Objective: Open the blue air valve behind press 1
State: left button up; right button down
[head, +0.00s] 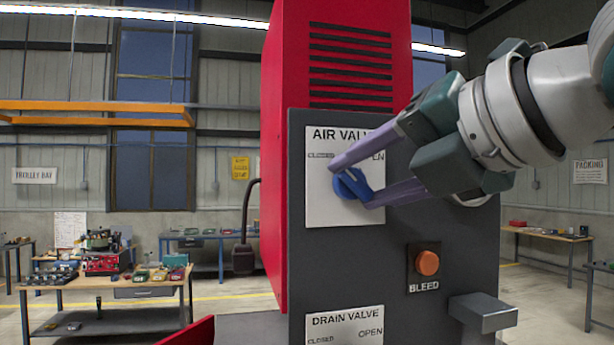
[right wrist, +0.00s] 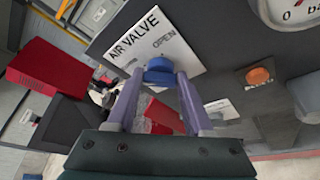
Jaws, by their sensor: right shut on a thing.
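The blue air valve handle (head: 353,184) sits on a white plate (head: 345,214) marked AIR VALVE, with CLOSED at left and OPEN at right. The plate is on the dark grey panel of the red press. My right gripper (head: 350,182) reaches in from the right, its two purple fingers shut on the handle from either side. The handle slants down to the right in the head view. In the right wrist view the blue handle (right wrist: 159,72) lies between the fingertips. The fingers partly hide the plate's lettering. My left gripper is not in view.
An orange BLEED button (head: 428,263) is below right of the valve, above a grey protruding block (head: 484,312). A DRAIN VALVE plate (head: 345,326) is lower on the panel. A gauge (right wrist: 294,12) shows in the right wrist view. Workbenches stand far behind.

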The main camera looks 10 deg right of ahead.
jog(key=m+b, duration=0.1)
jog(key=m+t+y+b, duration=0.1)
jog(key=m+b, duration=0.1)
jog(key=shift+d+f, duration=0.15)
jog(key=shift+f, duration=0.25)
jog(key=m+b, duration=0.1)
jog(key=m+t+y+b, duration=0.1)
jog(key=m+b, duration=0.2)
jog(key=shift+w+f+m+t+y+b, duration=0.1)
jog(key=shift+f+m+t+y+b, duration=0.2)
jog(key=shift+m+y+b, duration=0.1)
jog(key=m+t+b, duration=0.2)
jog(key=m+b, duration=0.2)
jog(key=m, duration=0.1)
jog(key=shift+m, duration=0.3)
jog(key=shift+m+t+h+b, duration=0.3)
jog(key=shift+m+t+b, duration=0.45)
jog(key=shift+m, duration=1.25)
